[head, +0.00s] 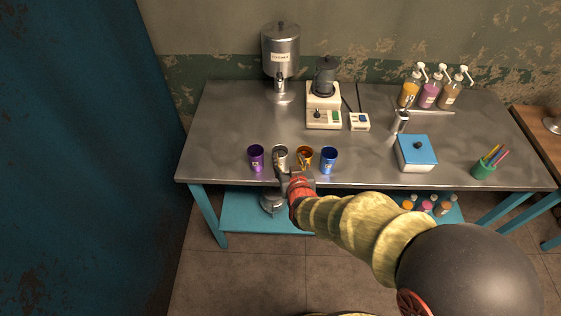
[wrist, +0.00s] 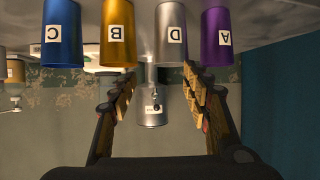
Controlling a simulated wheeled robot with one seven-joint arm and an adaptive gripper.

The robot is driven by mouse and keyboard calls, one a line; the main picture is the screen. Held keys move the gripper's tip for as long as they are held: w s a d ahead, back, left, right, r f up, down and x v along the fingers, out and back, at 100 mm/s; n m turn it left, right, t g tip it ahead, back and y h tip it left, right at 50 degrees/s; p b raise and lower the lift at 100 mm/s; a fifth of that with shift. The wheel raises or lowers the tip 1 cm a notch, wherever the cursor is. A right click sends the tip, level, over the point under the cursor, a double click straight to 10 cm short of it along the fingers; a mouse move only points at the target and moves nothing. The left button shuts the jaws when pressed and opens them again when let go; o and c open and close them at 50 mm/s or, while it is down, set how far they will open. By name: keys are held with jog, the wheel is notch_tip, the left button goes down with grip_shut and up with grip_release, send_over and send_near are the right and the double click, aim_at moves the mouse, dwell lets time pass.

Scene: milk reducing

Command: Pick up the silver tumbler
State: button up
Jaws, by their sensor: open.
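The silver tumbler (head: 280,152) stands upright near the front edge of the metal table, in a row of tumblers. In the upside-down wrist view the silver tumbler (wrist: 170,30) carries a label with the letter D. My gripper (head: 282,174) is open and empty, in front of the silver tumbler at the table's front edge. In the wrist view my gripper's fingers (wrist: 159,72) are spread, with the tumbler roughly lined up between their tips. The tips seem just short of it; I cannot tell the exact gap.
A purple tumbler (head: 256,157) stands close on the left, with orange (head: 304,157) and blue (head: 329,159) tumblers on the right. A metal dispenser (head: 281,55), a white appliance (head: 324,110) and a blue-lidded box (head: 416,152) stand farther off. The table's left side (head: 215,135) is clear.

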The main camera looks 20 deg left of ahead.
aim_at(281, 159)
jog(key=f, duration=0.1)
jog(key=a+f, duration=0.1)
jog(key=f, duration=0.1)
jog(key=shift+s+a+t, duration=0.2)
jog(key=shift+s+t, duration=0.1)
jog(key=shift+s, duration=0.1)
jog(key=shift+w+a+f, duration=0.15)
jog(key=shift+w+f, duration=0.05)
jog(key=shift+r+b+x, duration=0.15)
jog(key=shift+b+x, duration=0.45)
jog(key=shift+x, duration=1.15)
jog(key=shift+r+b+x, duration=0.15)
jog(key=shift+b+x, duration=0.4)
jog(key=shift+x, duration=1.25)
jog(key=shift+a+r, duration=0.1)
jog(key=shift+a, duration=0.1)
jog(key=shift+c, duration=0.2)
jog(key=c, duration=0.7)
jog(key=shift+c, duration=0.5)
